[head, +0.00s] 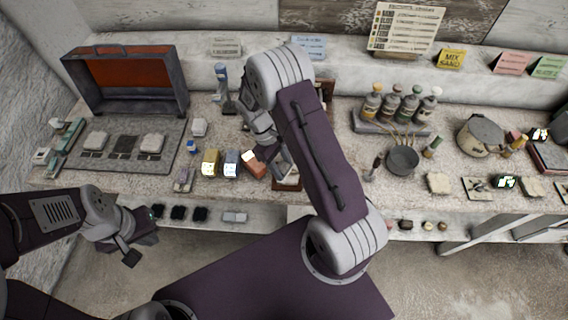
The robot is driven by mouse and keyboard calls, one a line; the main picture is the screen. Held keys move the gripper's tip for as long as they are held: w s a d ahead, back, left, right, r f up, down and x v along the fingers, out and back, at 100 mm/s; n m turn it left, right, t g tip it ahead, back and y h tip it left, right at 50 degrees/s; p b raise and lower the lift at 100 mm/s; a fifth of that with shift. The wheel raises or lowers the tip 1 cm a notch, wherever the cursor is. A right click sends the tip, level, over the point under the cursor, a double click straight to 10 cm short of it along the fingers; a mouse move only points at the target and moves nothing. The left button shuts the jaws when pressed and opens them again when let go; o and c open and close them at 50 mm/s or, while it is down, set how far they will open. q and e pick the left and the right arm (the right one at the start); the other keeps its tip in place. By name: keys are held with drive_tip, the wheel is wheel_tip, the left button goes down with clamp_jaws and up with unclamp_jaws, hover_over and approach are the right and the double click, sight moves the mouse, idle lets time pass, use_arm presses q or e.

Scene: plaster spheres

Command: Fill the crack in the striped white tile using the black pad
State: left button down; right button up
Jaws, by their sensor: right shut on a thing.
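Small pale tiles lie on the dark mat at left, one of them a white tile (95,141). More tiles lie at the right front, among them a dark-marked tile (478,188). I cannot tell which is the striped cracked one. Several black pads (179,212) sit on the lower shelf below the counter's front edge. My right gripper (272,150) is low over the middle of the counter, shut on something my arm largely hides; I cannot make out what. My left gripper (138,243) hangs in front of the lower shelf at left, its opening unclear.
An open grey case (124,80) with a red inside stands at the back left. Yellow and grey blocks (210,162) stand near the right gripper. A bottle rack (395,122), a dark bowl (402,160) and a pot (480,136) stand to the right.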

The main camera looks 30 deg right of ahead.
drive_tip(key=shift+s+a+f, duration=0.15)
drive_tip(key=shift+s+a, duration=0.25)
drive_tip(key=shift+a, duration=0.25)
drive_tip(key=shift+w+d+p, duration=0.3)
drive_tip(key=shift+d+p, duration=0.1)
drive_tip(key=shift+d, duration=0.1)
drive_tip(key=shift+w+d, duration=0.15)
drive_tip(key=shift+d, duration=0.1)
drive_tip(key=shift+w+d, duration=0.3)
drive_tip(key=shift+d, duration=0.2)
drive_tip(key=shift+s+a+p, duration=0.35)
drive_tip(key=shift+a, duration=0.15)
drive_tip(key=shift+s+a, duration=0.4)
drive_tip(key=shift+a, duration=0.35)
drive_tip(key=shift+w+d+r+p, duration=0.4)
drive_tip(key=shift+d+r+p, duration=0.25)
drive_tip(key=shift+r+p, duration=0.25)
drive_tip(key=shift+f, duration=0.15)
